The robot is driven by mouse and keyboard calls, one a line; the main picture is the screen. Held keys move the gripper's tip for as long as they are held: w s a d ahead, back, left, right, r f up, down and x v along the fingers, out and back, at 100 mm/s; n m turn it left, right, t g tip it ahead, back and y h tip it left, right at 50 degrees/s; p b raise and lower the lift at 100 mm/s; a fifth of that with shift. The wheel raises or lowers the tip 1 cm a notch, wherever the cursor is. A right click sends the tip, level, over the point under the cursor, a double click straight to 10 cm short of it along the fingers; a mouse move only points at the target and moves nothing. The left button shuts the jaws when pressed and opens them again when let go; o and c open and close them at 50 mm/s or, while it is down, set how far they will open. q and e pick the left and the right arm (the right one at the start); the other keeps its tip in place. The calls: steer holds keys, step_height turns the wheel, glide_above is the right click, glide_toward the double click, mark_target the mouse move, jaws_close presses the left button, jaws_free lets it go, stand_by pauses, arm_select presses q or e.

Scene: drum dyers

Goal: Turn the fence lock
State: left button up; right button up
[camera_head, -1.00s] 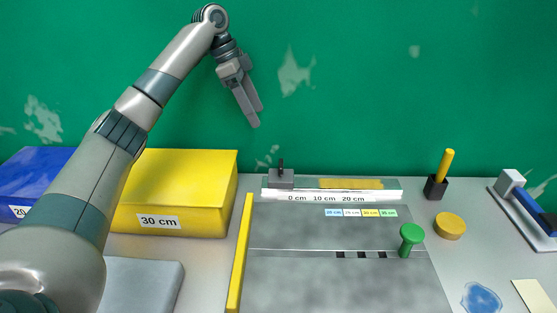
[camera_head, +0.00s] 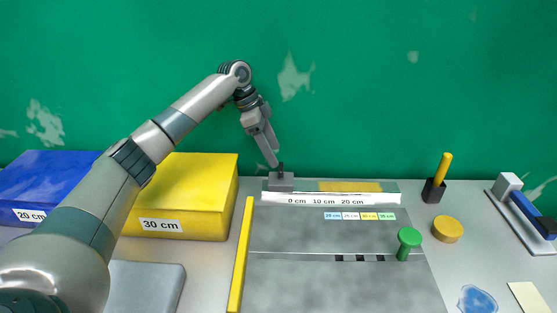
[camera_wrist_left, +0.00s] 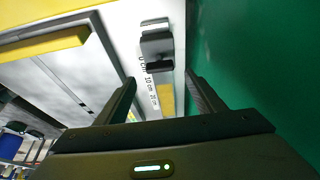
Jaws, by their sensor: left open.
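A small grey block (camera_head: 280,184) with a short dark upright lever (camera_head: 281,168) sits at the left end of the centimetre scale (camera_head: 331,199); I take the lever to be the fence lock. My left gripper (camera_head: 272,162) is right above the block, pointing down, close to the lever. In the left wrist view the gripper (camera_wrist_left: 160,82) has its fingers apart, with the block (camera_wrist_left: 157,38) ahead between and beyond the tips. The dark lever (camera_wrist_left: 159,66) shows there too. Contact with the lever cannot be told. My right gripper is not in view.
A long yellow bar (camera_head: 241,255) lies along the left of the grey machine table (camera_head: 325,285). Yellow (camera_head: 190,190) and blue (camera_head: 55,180) boxes stand left. A green knob (camera_head: 408,238) and yellow disc (camera_head: 448,229) are right. A green wall (camera_head: 400,80) rises behind.

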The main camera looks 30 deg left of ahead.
mark_target(281, 167)
arm_select(q)
steer(key=x, duration=0.5)
steer(key=shift+f+p, duration=0.1)
steer(key=shift+p, duration=0.25)
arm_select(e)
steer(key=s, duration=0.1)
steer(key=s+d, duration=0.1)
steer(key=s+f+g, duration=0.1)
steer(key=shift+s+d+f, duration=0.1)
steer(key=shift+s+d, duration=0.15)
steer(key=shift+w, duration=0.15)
arm_select(q)
steer(key=c, duration=1)
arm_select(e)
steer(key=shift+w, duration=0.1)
